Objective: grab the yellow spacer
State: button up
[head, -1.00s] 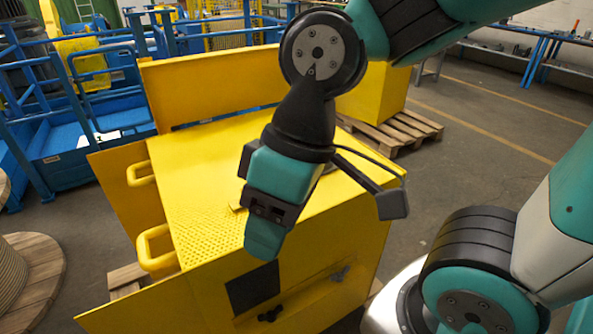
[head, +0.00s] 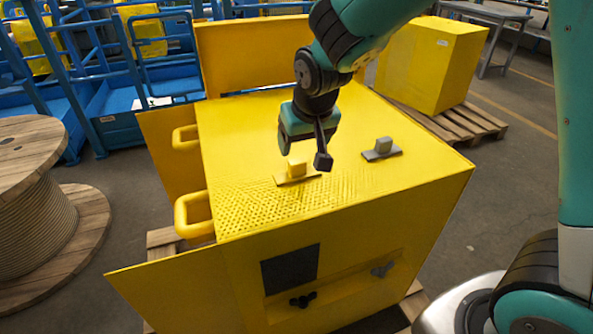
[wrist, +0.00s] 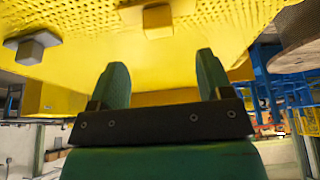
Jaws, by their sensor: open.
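The yellow spacer (head: 297,170), a small block on a flat base, sits on the yellow top of the machine housing in the head view. In the wrist view the yellow spacer (wrist: 157,21) shows beyond the gap between my fingertips, near the top edge. My gripper (head: 297,136) is above and slightly behind the spacer in the head view. Its two teal fingers are apart and nothing is between them in the wrist view (wrist: 162,62). No contact with the spacer is visible.
A similar grey block (head: 382,147) stands on the housing top to the right, also in the wrist view (wrist: 32,46). The yellow housing (head: 345,195) has a perforated patch near its front. A cable spool (head: 35,230) stands left, and a yellow box (head: 430,65) stands on a pallet behind right.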

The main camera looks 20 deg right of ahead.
aim_at(298, 162)
jog(key=p+x, duration=0.1)
jog(key=x, duration=0.7)
jog(key=shift+f, duration=0.35)
jog(key=c, duration=1.1)
jog(key=shift+r, duration=0.15)
